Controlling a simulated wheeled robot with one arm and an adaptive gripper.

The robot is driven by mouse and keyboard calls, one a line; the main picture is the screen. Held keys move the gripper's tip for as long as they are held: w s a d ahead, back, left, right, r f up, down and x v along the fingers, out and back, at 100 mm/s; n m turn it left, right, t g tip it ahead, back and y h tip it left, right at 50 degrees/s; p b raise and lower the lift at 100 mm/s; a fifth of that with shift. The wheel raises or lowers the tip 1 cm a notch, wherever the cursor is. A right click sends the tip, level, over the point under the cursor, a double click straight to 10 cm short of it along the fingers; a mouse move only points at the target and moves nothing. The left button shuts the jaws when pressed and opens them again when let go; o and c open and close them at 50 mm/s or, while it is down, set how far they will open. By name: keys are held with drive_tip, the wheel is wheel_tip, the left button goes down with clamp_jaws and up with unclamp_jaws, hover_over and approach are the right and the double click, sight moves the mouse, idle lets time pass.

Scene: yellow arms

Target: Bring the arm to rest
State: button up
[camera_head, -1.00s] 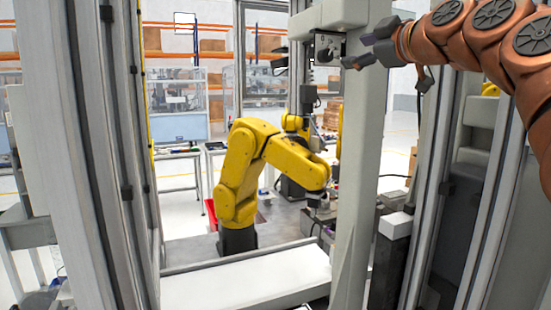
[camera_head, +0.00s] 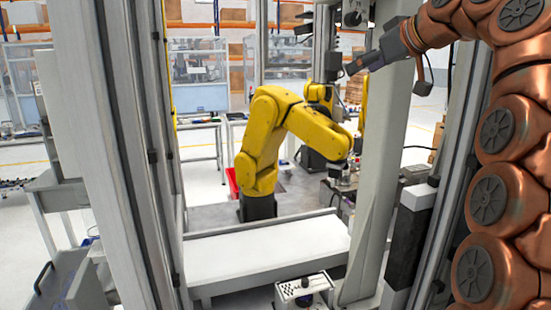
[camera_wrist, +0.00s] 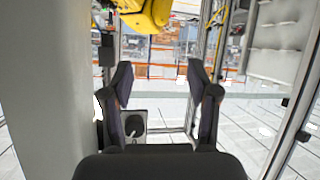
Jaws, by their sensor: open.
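My copper-coloured arm (camera_head: 492,140) shows at the right edge of the head view, its upper links stacked and bent over to the left. At its end my dark gripper (camera_head: 358,64) points left, in front of the grey upright post. In the wrist view my gripper (camera_wrist: 159,80) has its two dark fingers well apart, with nothing between them. I cannot tell from the head view how close the gripper is to the post.
A yellow robot arm (camera_head: 285,135) stands behind a white conveyor-like surface (camera_head: 265,252). A grey post (camera_head: 385,150) and a metal frame (camera_head: 125,150) stand close by. A white control box (camera_head: 303,290) is low in front. Open floor shows at the far left.

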drive_tip(key=s+a+f+m+g+h, duration=0.1)
drive_tip(key=s+a+f+g, duration=0.1)
drive_tip(key=s+f, duration=0.5)
drive_tip(key=s+a+f+m+g, duration=0.2)
drive_tip(key=s+f+g, duration=0.1)
drive_tip(key=f, duration=0.7)
drive_tip(key=s+a+f+m+g+h, duration=0.1)
drive_tip(key=s+a+f+g, duration=0.1)
drive_tip(key=s+f, duration=0.5)
drive_tip(key=s+d+f+m+g+h, duration=0.1)
drive_tip(key=s+d+f+g+h, duration=0.1)
drive_tip(key=s+f, duration=1.1)
drive_tip(key=s+d+f+m+g+h+b, duration=0.1)
drive_tip(key=s+d+f+m+g, duration=0.1)
drive_tip(key=s+f, duration=1)
drive_tip(key=s+d+g, duration=0.1)
drive_tip(key=s+g, duration=0.1)
drive_tip(key=shift+s+f+h, duration=0.4)
